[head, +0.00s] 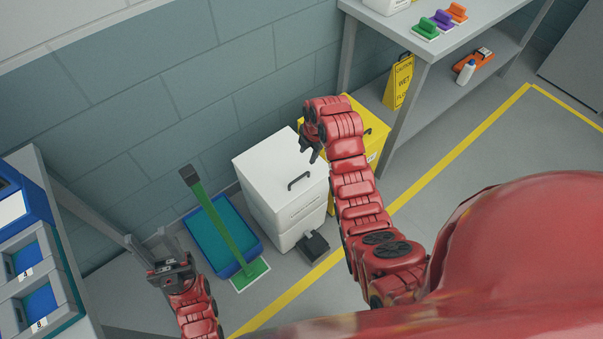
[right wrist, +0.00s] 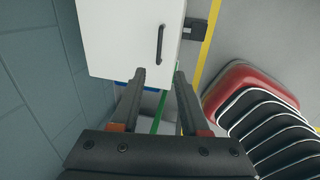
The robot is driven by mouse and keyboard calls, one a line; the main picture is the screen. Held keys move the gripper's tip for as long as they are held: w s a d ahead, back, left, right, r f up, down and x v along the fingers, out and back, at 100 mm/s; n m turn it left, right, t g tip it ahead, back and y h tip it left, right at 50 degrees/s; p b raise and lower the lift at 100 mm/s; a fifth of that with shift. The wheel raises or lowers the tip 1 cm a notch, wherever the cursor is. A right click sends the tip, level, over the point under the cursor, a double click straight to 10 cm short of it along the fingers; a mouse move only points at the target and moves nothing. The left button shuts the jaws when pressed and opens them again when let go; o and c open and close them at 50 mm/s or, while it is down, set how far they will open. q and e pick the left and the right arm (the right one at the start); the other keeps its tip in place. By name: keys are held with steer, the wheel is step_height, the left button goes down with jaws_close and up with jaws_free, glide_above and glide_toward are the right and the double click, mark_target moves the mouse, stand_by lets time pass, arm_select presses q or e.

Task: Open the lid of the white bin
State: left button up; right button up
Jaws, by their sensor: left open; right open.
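The white bin (head: 265,180) stands against the wall with its lid shut. The lid has a dark handle (head: 299,181) near its front right edge. A dark pedal (head: 313,243) sits at the bin's foot. My right gripper (head: 311,154) is open and empty above the rear right part of the lid in the head view. In the right wrist view the white lid (right wrist: 115,38) and its handle (right wrist: 160,44) lie beyond the open fingers, apart from them. My left gripper (head: 166,249) is open and empty at the lower left, well away from the bin.
A yellow bin (head: 375,135) stands right of the white bin, partly behind my right arm. A blue tray (head: 207,238) and a green-handled tool (head: 222,225) are on its left. A grey shelf table (head: 440,62) stands at the upper right. A yellow floor line (head: 440,165) runs in front.

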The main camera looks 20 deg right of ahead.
steer(key=p, duration=0.2)
glide_toward(301, 177)
steer(key=f, duration=0.3)
steer(key=shift+w+a+f, duration=0.15)
steer(key=shift+w+f, duration=0.25)
steer(key=shift+f+b, duration=0.4)
steer(key=shift+f, duration=0.3)
steer(key=shift+w+a+f+b, duration=0.15)
steer(key=shift+w+f+b, duration=0.05)
steer(key=shift+f+b, duration=0.85)
steer(key=shift+w+f, duration=0.15)
jaws_close()
